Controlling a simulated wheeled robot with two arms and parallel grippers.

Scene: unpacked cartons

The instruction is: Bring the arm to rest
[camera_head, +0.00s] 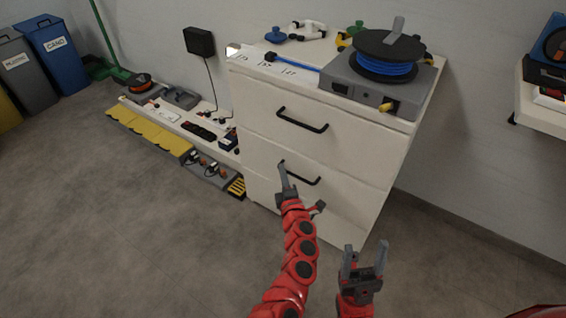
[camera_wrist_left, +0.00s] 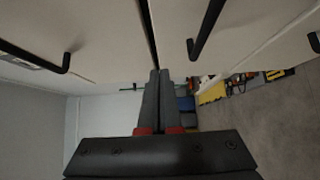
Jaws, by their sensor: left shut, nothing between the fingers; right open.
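My left gripper (camera_head: 285,178) is at the front of the white drawer cabinet (camera_head: 262,108), beside the left end of the lower drawer's black handle (camera_head: 306,178). Its fingers are shut with nothing between them. In the left wrist view the two grey fingers (camera_wrist_left: 158,95) lie together, with cabinet fronts and black handles (camera_wrist_left: 205,30) above them; I cannot tell whether they touch a handle. My right gripper (camera_head: 367,260) is open and empty, low in front of the cabinet's right side. Both drawers look closed.
A blue cable reel (camera_head: 385,68) on a grey box stands on the cabinet top. A low shelf (camera_head: 180,122) with tools and yellow edging runs along the wall at left. Bins (camera_head: 57,55) stand far left. A wall shelf (camera_head: 540,110) is at right. The floor at left is clear.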

